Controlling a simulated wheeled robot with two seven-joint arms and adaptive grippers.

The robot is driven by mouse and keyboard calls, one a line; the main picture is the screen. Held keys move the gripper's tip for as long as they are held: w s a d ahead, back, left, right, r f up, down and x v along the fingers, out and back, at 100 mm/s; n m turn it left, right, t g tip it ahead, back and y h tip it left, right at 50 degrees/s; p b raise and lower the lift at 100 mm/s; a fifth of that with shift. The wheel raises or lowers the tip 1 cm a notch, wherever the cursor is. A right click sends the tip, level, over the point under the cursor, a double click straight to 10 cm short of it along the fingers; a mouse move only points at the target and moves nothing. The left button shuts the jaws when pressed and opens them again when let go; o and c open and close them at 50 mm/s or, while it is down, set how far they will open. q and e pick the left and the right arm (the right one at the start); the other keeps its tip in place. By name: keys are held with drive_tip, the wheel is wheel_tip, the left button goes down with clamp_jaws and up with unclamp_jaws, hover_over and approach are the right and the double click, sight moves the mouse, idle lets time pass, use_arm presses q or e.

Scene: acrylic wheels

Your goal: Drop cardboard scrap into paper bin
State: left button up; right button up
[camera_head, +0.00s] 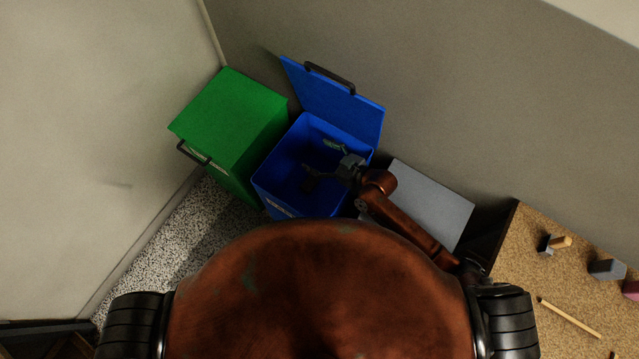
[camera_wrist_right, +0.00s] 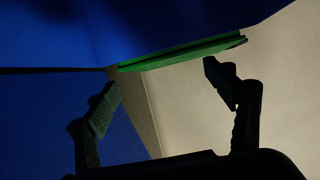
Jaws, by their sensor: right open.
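The blue bin (camera_head: 262,183) stands with its blue lid (camera_head: 335,102) up against the wall. Its front label is too small to read. My right gripper (camera_head: 309,176) is open over or inside the bin's mouth. In the right wrist view its two fingers (camera_wrist_right: 160,76) stand apart, with nothing clearly held between them. A small pale green piece (camera_head: 333,144) shows inside the bin near its back wall; I cannot tell what it is. A flat green strip (camera_wrist_right: 180,53) crosses beyond the fingertips in the wrist view. I cannot make out a cardboard scrap. My left gripper is out of view.
A green bin (camera_head: 228,120) with its lid shut stands left of the blue bin. A grey flat-topped box (camera_head: 435,195) stands to its right. A tan table (camera_head: 530,250) at the right holds small blocks and a wooden stick (camera_head: 570,318). Speckled floor (camera_head: 190,235) is free at left.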

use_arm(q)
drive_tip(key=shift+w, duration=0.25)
use_arm(e)
drive_tip(key=v, duration=1.2)
drive_tip(key=shift+r, duration=0.1)
